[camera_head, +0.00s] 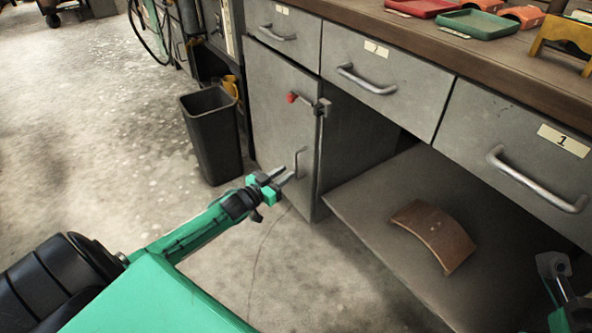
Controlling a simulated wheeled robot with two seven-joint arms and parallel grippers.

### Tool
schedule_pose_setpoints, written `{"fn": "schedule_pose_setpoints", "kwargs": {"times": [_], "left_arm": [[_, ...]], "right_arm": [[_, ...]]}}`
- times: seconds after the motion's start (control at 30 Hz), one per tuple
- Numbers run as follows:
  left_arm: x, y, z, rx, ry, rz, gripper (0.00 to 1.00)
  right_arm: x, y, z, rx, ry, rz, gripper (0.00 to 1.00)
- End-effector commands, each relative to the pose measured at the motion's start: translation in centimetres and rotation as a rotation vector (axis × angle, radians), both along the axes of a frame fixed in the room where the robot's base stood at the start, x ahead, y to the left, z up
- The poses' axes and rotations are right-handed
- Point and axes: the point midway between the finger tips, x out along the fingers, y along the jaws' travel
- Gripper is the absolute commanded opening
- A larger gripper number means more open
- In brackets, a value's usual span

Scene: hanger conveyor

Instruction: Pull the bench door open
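A latch with a red knob (293,97) is higher on that edge. My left gripper (288,174) is just in front of the handle at its lower left. Its fingers are slightly apart with nothing seen between them. I cannot tell whether a fingertip touches the handle. Part of my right gripper (555,268) shows at the lower right edge, mostly cut off.
A black bin (212,135) stands left of the door. Drawers with bar handles (367,80) run above. A curved brown piece (432,234) lies on the open lower shelf (365,205). Red and green trays (487,24) sit on the bench top. The floor before the door is clear.

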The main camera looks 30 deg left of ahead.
Motion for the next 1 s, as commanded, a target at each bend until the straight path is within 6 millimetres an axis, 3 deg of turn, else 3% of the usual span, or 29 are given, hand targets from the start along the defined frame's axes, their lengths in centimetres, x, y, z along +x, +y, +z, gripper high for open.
{"fn": "schedule_pose_setpoints", "kwargs": {"times": [0.2, 0.4, 0.83, 0.97, 1.0], "left_arm": [[3.3, -0.6, -0.2, 0.002, -0.002, 0.000, 0.25], [5.1, -1.0, -0.1, 0.000, 0.000, 0.001, 0.25], [5.7, -1.2, 0.0, -0.001, 0.001, 0.000, 0.25], [5.7, -1.2, 0.0, 0.000, 0.001, 0.000, 0.00], [5.7, -1.2, 0.0, 0.000, 0.001, 0.000, 0.00]], "right_arm": [[-0.2, 0.8, 0.1, -0.003, -0.030, 0.025, 0.48], [-0.4, 1.2, 0.5, -0.008, -0.047, 0.039, 0.48], [-0.4, 1.5, 0.7, -0.010, -0.049, 0.045, 0.48], [-0.4, 1.5, 0.7, -0.010, -0.049, 0.045, 0.48], [-0.4, 1.5, 0.7, -0.010, -0.049, 0.045, 0.48]]}}
